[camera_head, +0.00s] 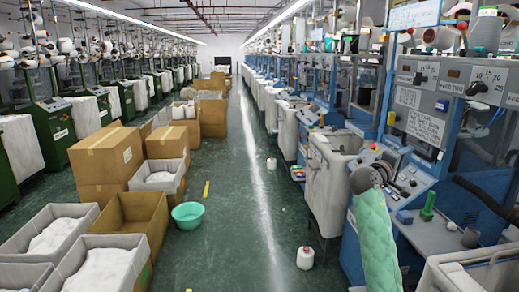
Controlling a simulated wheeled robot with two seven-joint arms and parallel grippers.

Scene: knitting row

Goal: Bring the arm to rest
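My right arm in its green quilted sleeve (376,235) rises from the bottom edge at the right of the head view. Its grey joint shows at the top of the sleeve. My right gripper (388,161) is small and partly hidden behind that joint, in front of a knitting machine's control panel (413,182). I cannot tell whether its fingers are open or shut, or whether it touches the panel. My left arm and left gripper are not in view.
Blue knitting machines line the right and green ones the left. Cardboard boxes (100,160) and grey bins (45,232) stand left of the aisle. A turquoise basin (187,214) and a white yarn cone (305,258) are on the floor. The aisle's middle is mostly clear.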

